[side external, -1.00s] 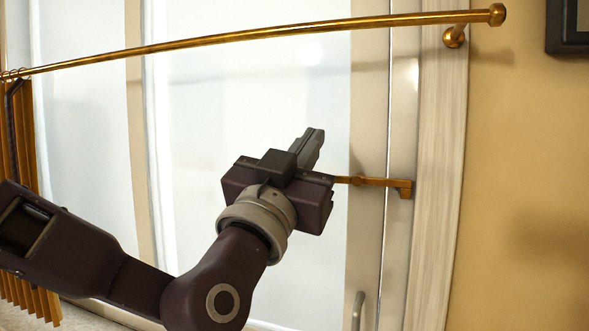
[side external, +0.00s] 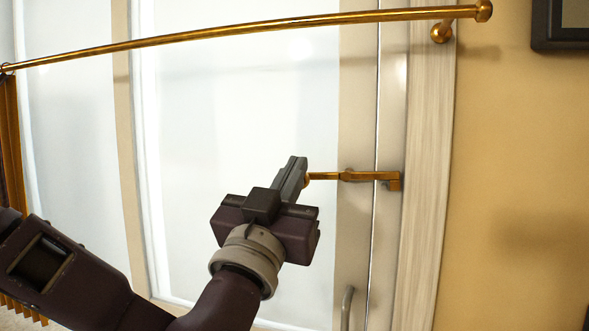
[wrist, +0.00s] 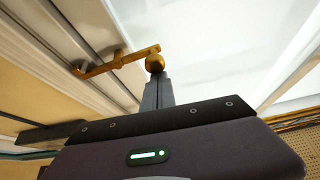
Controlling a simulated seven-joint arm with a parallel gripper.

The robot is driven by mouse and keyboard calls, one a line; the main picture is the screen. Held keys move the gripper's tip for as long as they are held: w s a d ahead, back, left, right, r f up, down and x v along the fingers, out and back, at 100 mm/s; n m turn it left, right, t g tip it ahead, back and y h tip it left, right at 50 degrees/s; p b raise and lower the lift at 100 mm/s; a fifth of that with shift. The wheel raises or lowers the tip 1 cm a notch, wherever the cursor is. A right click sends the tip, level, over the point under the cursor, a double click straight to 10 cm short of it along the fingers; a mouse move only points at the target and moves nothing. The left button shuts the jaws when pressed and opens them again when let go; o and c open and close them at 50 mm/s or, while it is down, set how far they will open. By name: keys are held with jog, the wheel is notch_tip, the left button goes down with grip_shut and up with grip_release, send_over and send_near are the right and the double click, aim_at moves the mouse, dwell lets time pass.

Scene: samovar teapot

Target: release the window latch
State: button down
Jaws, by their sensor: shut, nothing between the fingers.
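The window latch (side external: 350,176) is a brass bar lying about level across the window frame, with a hooked catch at its right end. In the wrist view the latch (wrist: 122,62) ends in a round brass knob (wrist: 154,63). My gripper (side external: 296,164) is shut and empty, its grey fingers pointing up beside the knob end of the latch. In the wrist view my fingertips (wrist: 157,82) are right by the knob and partly overlap it. I cannot tell whether they touch it. The fingers hide part of the knob in the side view.
A brass curtain rod (side external: 250,32) runs across the top, with a gathered golden curtain (side external: 12,150) at the far left. A metal handle (side external: 347,308) is on the frame below the latch. A dark picture frame (side external: 560,28) hangs on the tan wall.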

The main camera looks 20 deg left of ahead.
jog(key=f+n+y, duration=0.1)
jog(key=n+y, duration=0.1)
jog(key=n, duration=0.1)
jog(key=f+n+y, duration=0.1)
jog(key=n+y, duration=0.1)
jog(key=n, duration=0.1)
jog(key=f+n+g+y, duration=0.1)
jog(key=n+y, duration=0.1)
jog(key=n, duration=0.1)
jog(key=shift+d+f, duration=0.25)
jog(key=shift+f, duration=0.15)
jog(key=shift+d+f, duration=0.1)
notch_tip(320, 180, up, 4)
jog(key=a, duration=0.2)
jog(key=v, duration=1)
jog(key=shift+s, duration=0.35)
jog(key=shift+w, duration=0.1)
